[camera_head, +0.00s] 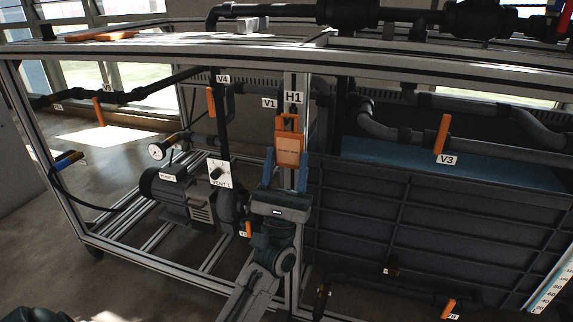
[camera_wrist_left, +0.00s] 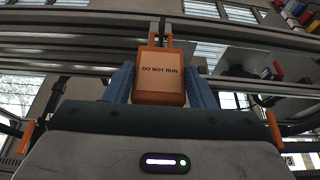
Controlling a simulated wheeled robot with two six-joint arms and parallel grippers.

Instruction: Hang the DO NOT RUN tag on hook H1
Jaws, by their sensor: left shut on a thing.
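The orange DO NOT RUN tag (camera_head: 289,151) is upright between the blue fingers of my left gripper (camera_head: 287,172), which is shut on it. In the left wrist view the tag (camera_wrist_left: 160,82) faces me with its lettering readable, between the fingertips (camera_wrist_left: 162,92). The H1 label (camera_head: 293,97) is on the upright post, just above the tag's top loop. The hook itself is hard to make out behind the loop, so I cannot tell whether the loop is on it. My right gripper is not in view.
A dark ribbed tank (camera_head: 430,225) fills the right. Orange valve handles V4 (camera_head: 211,101) and V3 (camera_head: 442,134) flank the post. The frame's top rail (camera_head: 180,47) runs above.

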